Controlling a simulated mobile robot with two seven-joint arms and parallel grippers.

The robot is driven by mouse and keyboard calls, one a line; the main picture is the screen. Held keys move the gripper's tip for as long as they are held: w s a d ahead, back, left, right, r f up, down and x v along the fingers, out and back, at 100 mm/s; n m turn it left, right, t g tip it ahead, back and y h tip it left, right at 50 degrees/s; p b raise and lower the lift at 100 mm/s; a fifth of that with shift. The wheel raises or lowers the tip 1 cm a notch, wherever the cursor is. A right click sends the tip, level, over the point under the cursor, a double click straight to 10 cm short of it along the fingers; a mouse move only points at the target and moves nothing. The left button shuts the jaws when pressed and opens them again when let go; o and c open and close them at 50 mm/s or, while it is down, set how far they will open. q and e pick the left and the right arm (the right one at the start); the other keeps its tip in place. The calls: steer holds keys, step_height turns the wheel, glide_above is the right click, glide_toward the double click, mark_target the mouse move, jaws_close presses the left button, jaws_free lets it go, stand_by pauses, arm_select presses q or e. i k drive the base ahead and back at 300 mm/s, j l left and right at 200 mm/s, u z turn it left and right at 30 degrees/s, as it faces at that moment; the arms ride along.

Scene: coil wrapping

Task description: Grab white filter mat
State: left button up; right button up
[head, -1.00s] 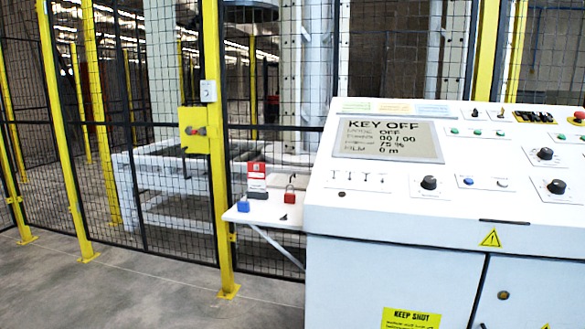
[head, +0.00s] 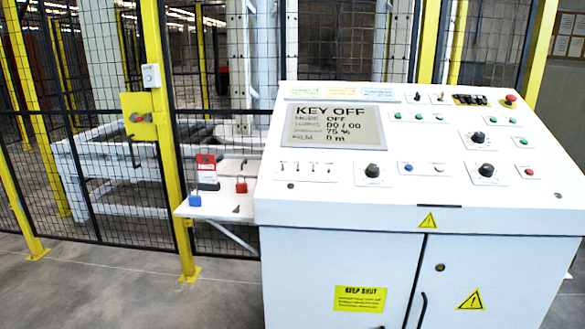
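I see no white filter mat in the head view. Neither of my grippers is in view. A white control console (head: 340,245) with a sloped panel stands in front of me, and its display (head: 334,128) reads KEY OFF. Its two front doors look shut.
A small side shelf (head: 215,208) left of the console holds a blue padlock (head: 194,200), a red padlock (head: 241,186) and a red-and-white tag (head: 206,170). Behind is a mesh fence with yellow posts (head: 170,150). The grey floor (head: 110,290) is clear at the lower left.

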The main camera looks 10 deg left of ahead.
mark_target(250, 169)
steer(key=i+j+z, duration=0.15)
steer(key=z, duration=0.25)
steer(key=j+z, duration=0.35)
steer(key=i+j+z, duration=0.2)
steer(key=j, duration=0.2)
steer(key=j+z, duration=0.2)
steer(key=j, duration=0.2)
steer(key=j+z, duration=0.25)
steer(key=j, duration=1.35)
steer(key=k+j+z, duration=0.1)
steer(key=j, duration=0.65)
